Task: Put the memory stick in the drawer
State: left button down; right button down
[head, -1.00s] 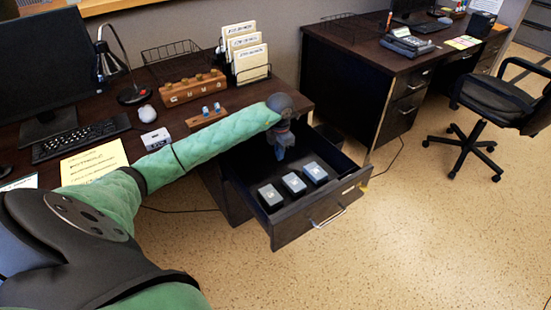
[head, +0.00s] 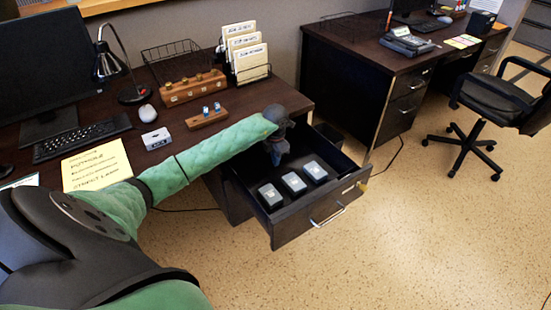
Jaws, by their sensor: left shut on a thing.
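The drawer (head: 318,208) under the near desk is pulled open. My left arm reaches over the desk edge, and my left gripper (head: 277,157) points down inside the back left part of the drawer opening. It is shut on the memory stick, which is too small and too covered by the fingers to make out clearly. I cannot tell whether the stick touches the drawer floor. My right gripper is not in view.
Several small boxes, among them a grey one (head: 270,195), lie in the drawer's front part. A wooden holder (head: 207,119) with small blue-topped items, a wooden block (head: 193,88) and a file rack (head: 251,72) stand on the desk. The drawer's back right is free.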

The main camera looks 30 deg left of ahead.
pick_arm(q)
jog(key=shift+f, duration=0.1)
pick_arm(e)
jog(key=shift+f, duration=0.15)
pick_arm(q)
jog(key=c, duration=1.5)
grip_release()
jog(key=shift+c, duration=0.2)
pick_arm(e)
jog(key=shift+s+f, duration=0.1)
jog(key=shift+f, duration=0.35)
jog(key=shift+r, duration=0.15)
